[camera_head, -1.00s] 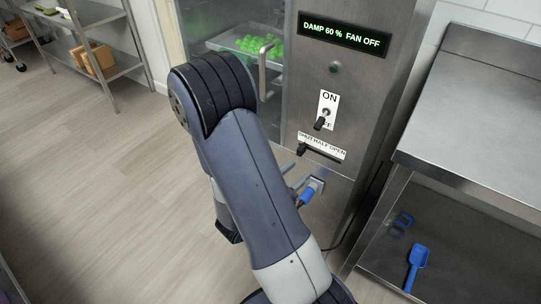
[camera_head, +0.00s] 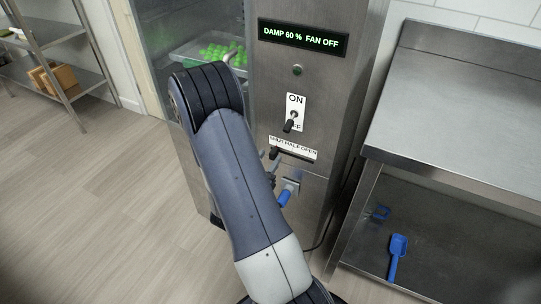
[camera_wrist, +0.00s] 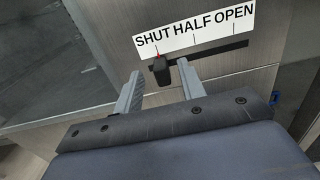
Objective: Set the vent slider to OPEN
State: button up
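The vent slider's black knob (camera_wrist: 161,70) sits at the left end of its dark slot (camera_wrist: 215,54), under SHUT on the white SHUT HALF OPEN label (camera_wrist: 195,29). In the head view the knob (camera_head: 273,153) is also at the slot's left end. My gripper (camera_wrist: 159,73) is open, with one grey finger on each side of the knob. Gaps show between the knob and both fingers in the wrist view. How far the fingertips reach past the knob is hard to tell. My forearm hides much of the gripper in the head view.
Above the slider are an ON/OFF toggle (camera_head: 291,121), a green button (camera_head: 297,70) and a display (camera_head: 302,37) reading DAMP 60 % FAN OFF. A blue-handled part (camera_head: 287,193) sits just below. A steel table (camera_head: 460,110) stands to the right.

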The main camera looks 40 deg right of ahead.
aim_at(274, 154)
jog(key=shift+x, duration=1.1)
grip_shut()
